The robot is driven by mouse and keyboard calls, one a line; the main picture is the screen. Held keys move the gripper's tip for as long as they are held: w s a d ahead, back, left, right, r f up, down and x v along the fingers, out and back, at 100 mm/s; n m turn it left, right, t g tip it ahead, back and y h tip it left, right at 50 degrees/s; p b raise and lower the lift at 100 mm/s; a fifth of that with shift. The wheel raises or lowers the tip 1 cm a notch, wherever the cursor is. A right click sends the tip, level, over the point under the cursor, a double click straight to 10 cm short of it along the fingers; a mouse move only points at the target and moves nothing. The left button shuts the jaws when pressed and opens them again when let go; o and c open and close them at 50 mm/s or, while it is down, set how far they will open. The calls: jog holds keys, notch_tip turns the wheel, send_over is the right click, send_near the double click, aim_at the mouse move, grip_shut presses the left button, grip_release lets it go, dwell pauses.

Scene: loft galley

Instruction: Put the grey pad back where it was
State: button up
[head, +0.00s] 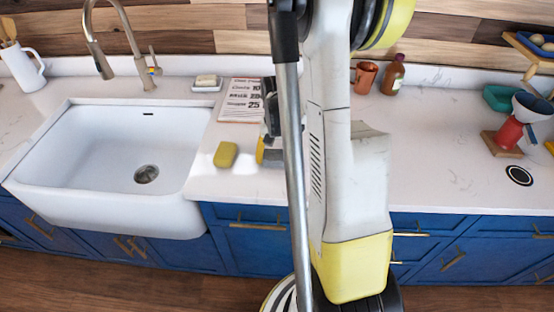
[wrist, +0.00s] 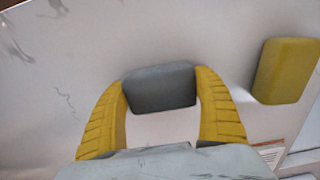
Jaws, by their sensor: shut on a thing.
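The grey pad (wrist: 160,87) is a small dark grey block with rounded corners. In the wrist view it sits between the two yellow fingers of my gripper (wrist: 163,95), which is shut on it at the fingertips. In the head view my gripper (head: 266,152) is over the white counter (head: 236,184), just right of the yellow sponge (head: 226,154). My arm hides much of the gripper and pad there. I cannot tell whether the pad touches the counter. The yellow sponge also shows at the right of the wrist view (wrist: 286,71).
A white sink (head: 120,150) with a tap (head: 110,45) lies left. A printed card (head: 241,100) and a soap dish (head: 206,85) are behind the sponge. A terracotta cup (head: 365,77) and brown bottle (head: 393,75) stand at the back. The counter right of my arm is mostly clear.

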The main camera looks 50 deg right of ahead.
aim_at(277, 155)
jog(key=shift+f, duration=0.25)
jog(key=o, duration=1.4)
jog(key=shift+r, duration=0.1)
notch_tip(277, 155, up, 12)
jog(key=p, duration=0.4)
jog(key=s+a+r+n+t, duration=0.1)
jog(key=a+r+n+t, duration=0.1)
jog(key=a, duration=0.6)
jog(key=s+a+r+n+t, duration=0.2)
jog(key=a+r+n, duration=0.2)
jog(key=a, duration=0.5)
jog(key=s+a+r+n+t, duration=0.2)
jog(key=a+r+n+t, duration=0.1)
jog(key=a, duration=0.5)
jog(key=shift+s+a+r+n, duration=0.1)
jog(key=shift+r+n, duration=0.15)
jog(key=shift+r, duration=0.3)
jog(key=shift+s+a+r+n, duration=0.1)
jog(key=shift+r+n, duration=0.15)
jog(key=shift+r, duration=0.25)
